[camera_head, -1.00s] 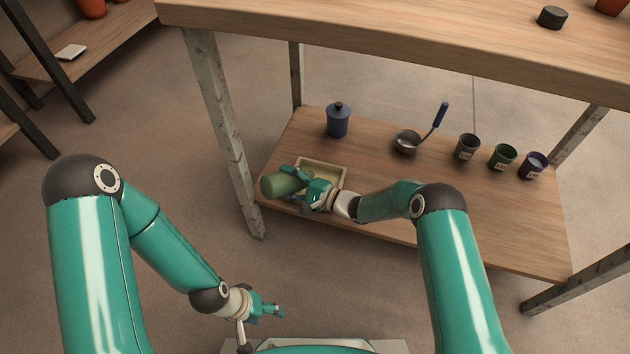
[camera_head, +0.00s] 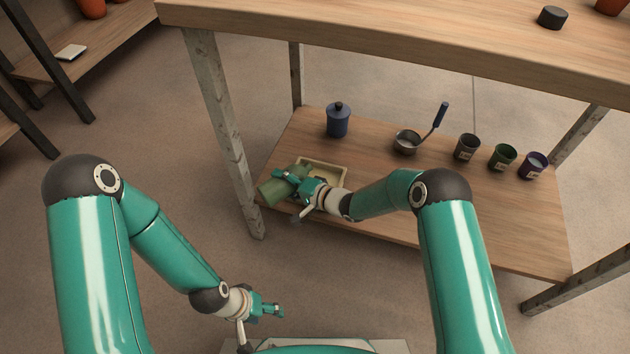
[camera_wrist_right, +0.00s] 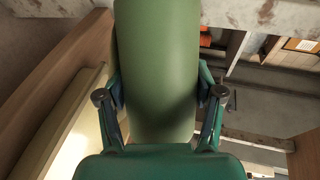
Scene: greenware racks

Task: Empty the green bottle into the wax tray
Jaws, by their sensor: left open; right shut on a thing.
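The green bottle (camera_head: 272,193) is in my right gripper (camera_head: 285,178), above the left end of the low shelf. It is tilted, its broad end at the lower left and its other end towards the tray; its mouth cannot be made out. In the right wrist view the bottle (camera_wrist_right: 157,70) stands between the two fingers, which press on its sides. The wax tray (camera_head: 326,163), pale and rectangular, lies on the shelf behind the gripper, partly hidden by it. Something darker shows inside it, too small to identify. My left gripper (camera_head: 270,311) is open and empty, low in front of the shelf.
A blue lidded jar (camera_head: 338,122) stands behind the tray. A ladle (camera_head: 407,142) and three labelled cups, grey (camera_head: 467,147), green (camera_head: 503,157) and purple (camera_head: 533,166), stand to the right. A rack post (camera_head: 222,120) rises close left. The upper shelf (camera_head: 400,35) overhangs.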

